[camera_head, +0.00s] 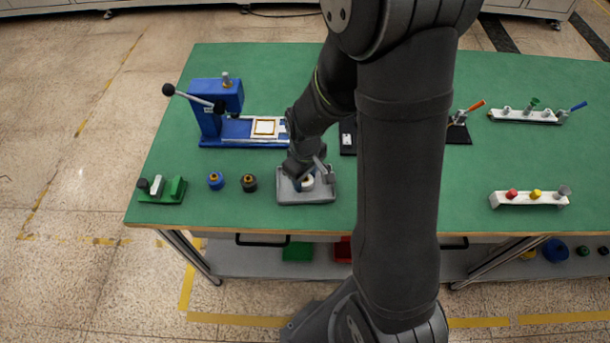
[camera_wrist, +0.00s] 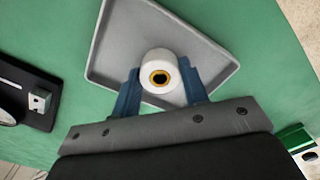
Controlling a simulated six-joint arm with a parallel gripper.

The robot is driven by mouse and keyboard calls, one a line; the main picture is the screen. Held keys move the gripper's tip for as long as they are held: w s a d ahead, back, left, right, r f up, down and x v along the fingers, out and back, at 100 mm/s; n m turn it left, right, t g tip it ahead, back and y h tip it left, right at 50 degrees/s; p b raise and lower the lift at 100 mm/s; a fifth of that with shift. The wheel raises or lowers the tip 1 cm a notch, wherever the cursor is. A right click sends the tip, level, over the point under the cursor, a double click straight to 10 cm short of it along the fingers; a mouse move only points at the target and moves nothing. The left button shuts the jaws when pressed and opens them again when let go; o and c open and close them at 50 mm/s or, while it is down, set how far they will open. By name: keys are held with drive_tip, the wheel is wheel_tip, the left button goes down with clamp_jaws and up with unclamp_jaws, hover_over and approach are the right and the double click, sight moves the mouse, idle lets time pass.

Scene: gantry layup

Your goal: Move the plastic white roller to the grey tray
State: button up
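The white roller (camera_wrist: 160,75) has a gold-rimmed dark bore and shows between the two blue fingers of my gripper (camera_wrist: 162,92) in the wrist view. It is over or in the grey tray (camera_wrist: 112,42); whether it touches the tray floor I cannot tell. The fingers sit close at both sides of the roller; a small gap or contact is hard to make out. In the head view the grey tray (camera_head: 318,196) lies near the table's front edge, with the roller (camera_head: 307,183) at my gripper (camera_head: 303,182), partly hidden by my wrist.
A blue-ringed roller (camera_head: 215,181) and a dark roller (camera_head: 249,183) stand left of the tray. A green block holder (camera_head: 163,191) is further left. A blue lever press (camera_head: 218,112) stands behind. A white rack (camera_head: 530,199) with coloured knobs is at right.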

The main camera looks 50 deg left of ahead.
drive_tip(key=o, duration=0.3)
drive_tip(key=shift+o, duration=0.2)
drive_tip(key=shift+r, duration=0.1)
wheel_tip(320, 180, up, 12)
idle(0.4)
wheel_tip(320, 180, down, 12)
drive_tip(key=shift+f, duration=0.2)
drive_tip(key=shift+r, duration=1.25)
